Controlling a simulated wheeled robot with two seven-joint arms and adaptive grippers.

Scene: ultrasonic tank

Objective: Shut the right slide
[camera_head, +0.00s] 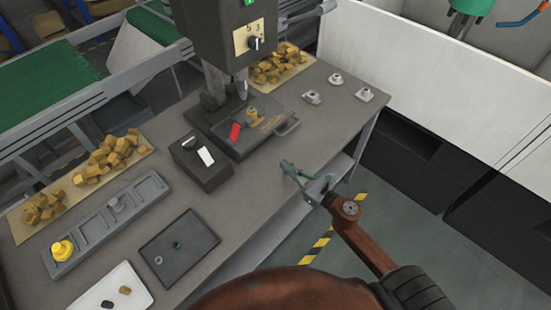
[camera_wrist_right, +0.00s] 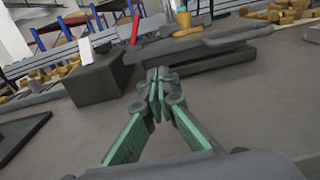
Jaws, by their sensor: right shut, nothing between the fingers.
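The slide (camera_head: 262,138) is a dark flat plate at the foot of the grey press, with a loop handle (camera_head: 287,127) on its right side. A red piece (camera_head: 235,131) and a brass-coloured part (camera_head: 252,113) show on it. In the right wrist view the slide (camera_wrist_right: 222,58) lies beyond my fingertips. My right gripper (camera_head: 285,164) is shut and empty, over the table's front edge and apart from the handle. Its green-padded fingers meet in the wrist view (camera_wrist_right: 157,82). How far the slide stands out is hard to tell. My left gripper is not in view.
A black box with a white switch (camera_head: 206,156) stands left of the slide. A grey tray (camera_head: 100,223), a dark mat (camera_head: 190,238) and heaps of brass pieces (camera_head: 112,154) lie further left. Small metal parts (camera_head: 312,97) sit at right. The table between gripper and slide is clear.

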